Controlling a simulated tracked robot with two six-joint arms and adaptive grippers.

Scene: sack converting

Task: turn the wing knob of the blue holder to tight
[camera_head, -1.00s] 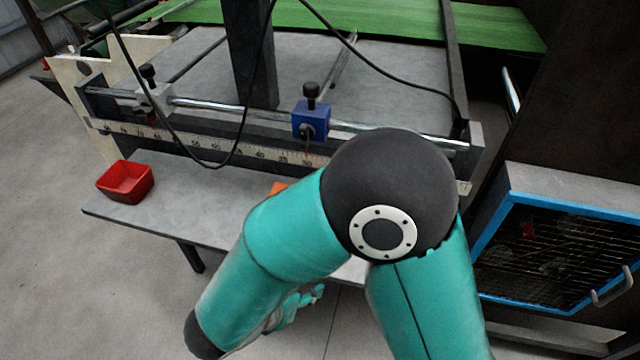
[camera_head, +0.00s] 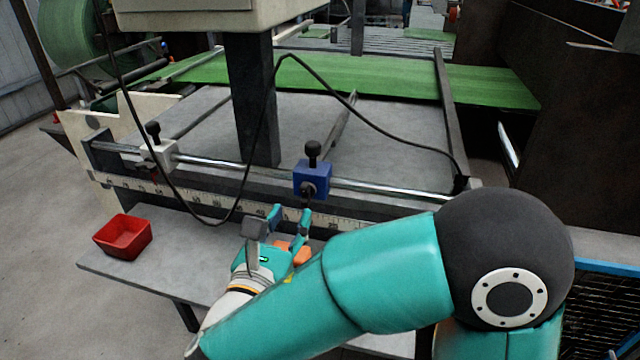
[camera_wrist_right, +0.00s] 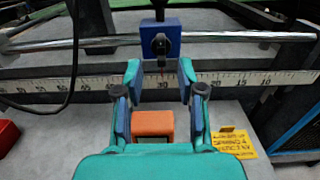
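The blue holder (camera_head: 312,180) sits on the chrome rail, with a black knob on top. Its dark wing knob (camera_head: 308,189) is on the front face; it also shows in the right wrist view (camera_wrist_right: 160,46). My right gripper (camera_head: 287,217) is just below and in front of the holder. In the right wrist view its fingers (camera_wrist_right: 159,75) are apart, with nothing between the tips, and the wing knob is ahead of the gap. My left gripper is not in view.
An orange block (camera_wrist_right: 153,124) lies on the grey table below the fingers. A red bin (camera_head: 124,237) stands at the left. A white holder (camera_head: 158,151) is on the same rail (camera_head: 230,168). A black cable (camera_head: 246,190) hangs in front. A yellow label (camera_wrist_right: 228,143) is at the right.

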